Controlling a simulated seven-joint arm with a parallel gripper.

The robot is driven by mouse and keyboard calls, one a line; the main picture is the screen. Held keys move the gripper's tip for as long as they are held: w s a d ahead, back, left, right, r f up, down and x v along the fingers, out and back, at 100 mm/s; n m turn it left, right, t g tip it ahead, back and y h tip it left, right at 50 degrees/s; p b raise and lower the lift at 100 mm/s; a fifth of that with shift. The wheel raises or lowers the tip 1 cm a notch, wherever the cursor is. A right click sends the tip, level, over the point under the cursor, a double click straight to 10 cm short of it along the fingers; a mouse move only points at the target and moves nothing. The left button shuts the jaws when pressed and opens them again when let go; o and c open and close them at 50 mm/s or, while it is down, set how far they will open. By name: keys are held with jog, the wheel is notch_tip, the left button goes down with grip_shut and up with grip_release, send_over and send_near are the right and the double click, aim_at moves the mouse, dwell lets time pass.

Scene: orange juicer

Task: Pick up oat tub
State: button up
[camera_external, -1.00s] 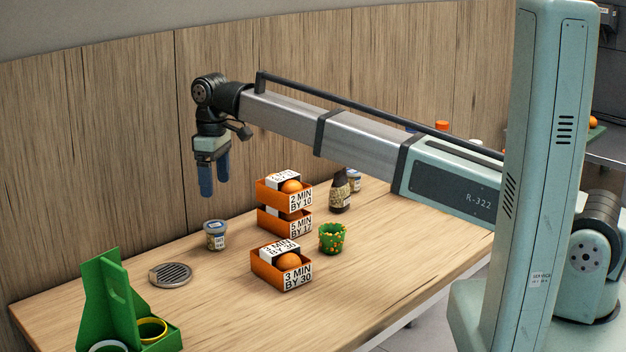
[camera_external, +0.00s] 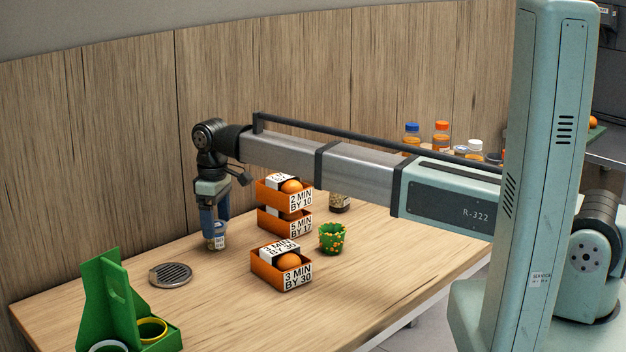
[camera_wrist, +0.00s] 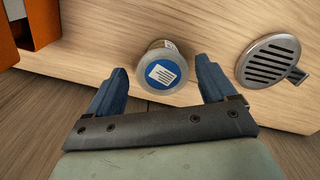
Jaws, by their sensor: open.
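The oat tub (camera_external: 217,240) is a small pale tub with a label, upright on the wooden table. In the wrist view its round lid (camera_wrist: 160,70) is blue with a white label and lies between the fingertips. My gripper (camera_external: 215,228) points down at the tub, its blue fingers around the tub's upper part in the external view. In the wrist view my gripper (camera_wrist: 160,80) is open, with a gap visible between the lid and each finger. The fingers partly hide the tub in the external view.
A metal drain grate (camera_external: 171,274) lies left of the tub. Stacked orange boxes (camera_external: 270,219) stand close to its right, with another orange box (camera_external: 281,270) in front and a green patterned cup (camera_external: 332,238) beside. A green stand (camera_external: 112,305) is at front left.

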notch_tip(320, 180, down, 4)
jog(key=shift+s+a+r, duration=0.1)
jog(key=shift+a+r, duration=0.05)
jog(key=c, duration=1)
jog(key=shift+o, duration=0.2)
notch_tip(320, 180, up, 10)
jog(key=shift+r, duration=0.1)
